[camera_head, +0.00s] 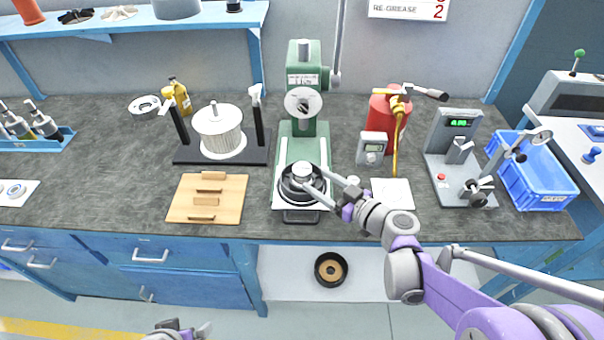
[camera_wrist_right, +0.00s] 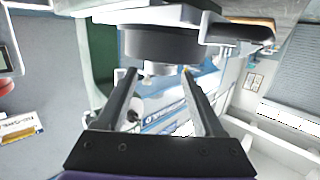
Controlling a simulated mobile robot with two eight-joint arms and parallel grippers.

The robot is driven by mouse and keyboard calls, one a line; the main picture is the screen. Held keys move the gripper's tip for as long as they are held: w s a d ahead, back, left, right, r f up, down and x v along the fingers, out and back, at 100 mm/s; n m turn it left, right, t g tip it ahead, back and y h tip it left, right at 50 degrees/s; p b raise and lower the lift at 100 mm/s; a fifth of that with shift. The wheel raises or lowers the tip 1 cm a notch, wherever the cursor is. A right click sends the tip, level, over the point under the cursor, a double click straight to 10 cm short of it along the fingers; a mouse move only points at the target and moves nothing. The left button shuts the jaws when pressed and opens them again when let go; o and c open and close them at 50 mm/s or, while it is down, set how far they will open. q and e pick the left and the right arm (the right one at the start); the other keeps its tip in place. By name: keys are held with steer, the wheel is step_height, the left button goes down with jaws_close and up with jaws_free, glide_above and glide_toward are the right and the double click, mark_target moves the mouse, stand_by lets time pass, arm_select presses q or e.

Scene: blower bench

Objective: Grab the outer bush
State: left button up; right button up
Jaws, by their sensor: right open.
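A green arbor press (camera_head: 303,100) stands at the middle of the bench. On its plate sits a black round housing (camera_head: 287,190) with a silver stub (camera_head: 302,171) on top, which may be the outer bush; I cannot tell for sure. My right gripper (camera_head: 312,178) is open at the housing, its fingers near the stub. In the right wrist view the dark housing (camera_wrist_right: 160,43) and the small silver stub (camera_wrist_right: 158,69) lie just beyond and between the two spread fingers (camera_wrist_right: 158,84), without visible grip. My left gripper (camera_head: 182,331) shows only partly at the bottom edge.
A wooden block tray (camera_head: 180,210) and a white rotor on a black stand (camera_head: 220,160) lie left of the press. A red canister (camera_head: 388,110), a gauge stand (camera_head: 440,165) and a blue crate (camera_head: 550,195) stand right. A black ring (camera_head: 331,258) lies on the lower shelf.

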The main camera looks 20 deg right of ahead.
mark_target(309, 176)
steer(key=x, duration=0.7)
steer(key=shift+s+b, duration=0.1)
steer(key=shift+b, duration=0.2)
jaws_close()
